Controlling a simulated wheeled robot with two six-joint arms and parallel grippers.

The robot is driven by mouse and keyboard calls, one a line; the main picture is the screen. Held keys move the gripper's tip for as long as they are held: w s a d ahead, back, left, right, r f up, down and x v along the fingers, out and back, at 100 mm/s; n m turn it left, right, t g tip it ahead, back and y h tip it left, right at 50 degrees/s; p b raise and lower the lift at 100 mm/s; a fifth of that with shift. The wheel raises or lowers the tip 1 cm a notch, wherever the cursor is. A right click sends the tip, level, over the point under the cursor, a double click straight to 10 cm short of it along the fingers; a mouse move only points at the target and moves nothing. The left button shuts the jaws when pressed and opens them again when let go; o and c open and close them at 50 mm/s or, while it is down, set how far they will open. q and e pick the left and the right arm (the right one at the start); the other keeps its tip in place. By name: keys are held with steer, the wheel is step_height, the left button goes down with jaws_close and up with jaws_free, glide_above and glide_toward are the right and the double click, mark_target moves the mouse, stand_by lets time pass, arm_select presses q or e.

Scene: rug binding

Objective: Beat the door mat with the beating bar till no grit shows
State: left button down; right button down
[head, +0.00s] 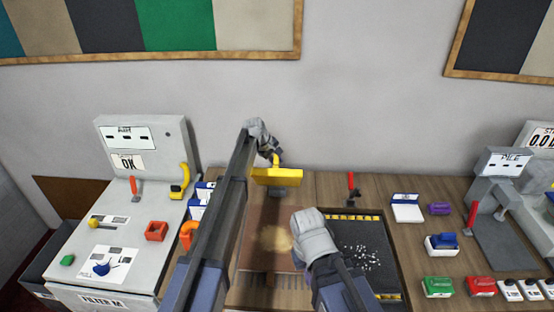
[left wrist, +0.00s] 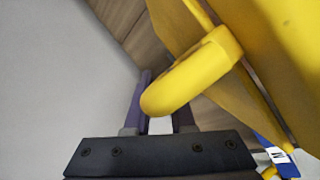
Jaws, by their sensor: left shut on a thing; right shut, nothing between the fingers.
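My left gripper (head: 273,156) is shut on the rounded handle of a yellow bar-shaped tool (head: 278,176), which looks like the beating bar. In the left wrist view the yellow handle (left wrist: 195,70) sits between the fingers (left wrist: 160,118). The tool is over the far end of a brown fringed mat (head: 262,212); I cannot tell whether it touches. A pale dusty patch (head: 274,239) shows on this mat. To its right, a dark mat (head: 352,236) with yellow-striped ends carries scattered white specks of grit (head: 368,258). My right gripper (head: 312,232) is shut and empty, between the two mats.
A grey machine (head: 140,140) with an OK label stands left. A red-handled lever (head: 352,186) stands behind the dark mat. At right are a white-and-blue box (head: 407,210), a blue block (head: 443,242), a green box (head: 437,286) and a grey press (head: 497,190).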

arm_select(q)
steer(key=shift+w+r, duration=0.1)
steer(key=shift+w, duration=0.3)
steer(key=c, duration=0.8)
jaws_free()
steer(key=shift+o, duration=0.2)
steer(key=shift+s, duration=0.1)
steer(key=p+v, duration=0.7)
steer(key=shift+r, duration=0.35)
steer(key=shift+a, duration=0.15)
